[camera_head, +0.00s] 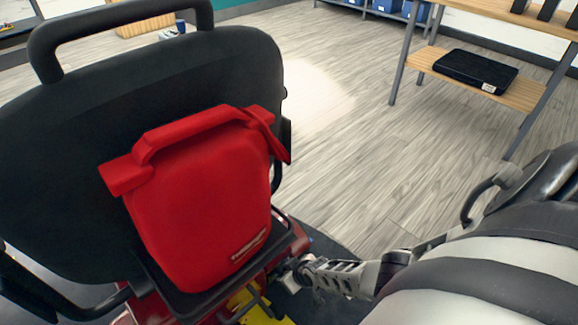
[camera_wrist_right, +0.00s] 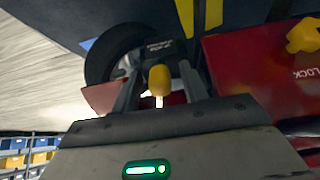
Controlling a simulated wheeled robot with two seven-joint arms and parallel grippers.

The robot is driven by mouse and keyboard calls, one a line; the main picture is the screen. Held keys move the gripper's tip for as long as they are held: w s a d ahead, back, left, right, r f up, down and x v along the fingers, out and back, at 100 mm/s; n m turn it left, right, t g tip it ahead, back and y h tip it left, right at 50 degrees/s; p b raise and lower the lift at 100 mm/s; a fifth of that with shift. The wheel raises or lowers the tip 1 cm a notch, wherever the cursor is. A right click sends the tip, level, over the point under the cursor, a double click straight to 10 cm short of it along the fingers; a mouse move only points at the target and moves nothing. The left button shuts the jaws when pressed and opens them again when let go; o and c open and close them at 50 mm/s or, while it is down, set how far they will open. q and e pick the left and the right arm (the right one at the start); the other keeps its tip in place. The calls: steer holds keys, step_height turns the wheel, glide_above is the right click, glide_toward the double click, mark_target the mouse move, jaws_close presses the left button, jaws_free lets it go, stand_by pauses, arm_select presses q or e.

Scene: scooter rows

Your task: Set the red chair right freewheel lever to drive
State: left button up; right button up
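The red chair, seen from behind in the head view, has a black backrest (camera_head: 60,150) and a red pack (camera_head: 200,200) on its back. My right gripper (camera_head: 284,277) is low beside the chair's rear, right of the pack. In the right wrist view a lever with a yellow knob (camera_wrist_right: 160,79) stands between the two fingers of my right gripper (camera_wrist_right: 160,88). The fingers are apart, with a gap on each side of the knob. The lever's base is hidden behind the gripper. My left gripper is not in view.
A dark wheel (camera_wrist_right: 112,52) is close behind the fingers. A wooden shelf (camera_head: 490,80) with a black box stands at back right. The floor between is clear.

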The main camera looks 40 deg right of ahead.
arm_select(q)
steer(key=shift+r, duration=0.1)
arm_select(e)
steer(key=shift+s+r+p, duration=0.2)
steer(key=shift+r+p, duration=0.1)
steer(key=shift+p, duration=0.05)
arm_select(q)
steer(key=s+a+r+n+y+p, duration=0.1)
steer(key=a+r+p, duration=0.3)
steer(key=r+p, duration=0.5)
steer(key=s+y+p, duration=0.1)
steer(key=p, duration=0.3)
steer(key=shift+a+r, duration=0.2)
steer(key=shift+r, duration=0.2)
arm_select(e)
steer(key=v, duration=1.5)
steer(key=shift+s+d+r, duration=0.1)
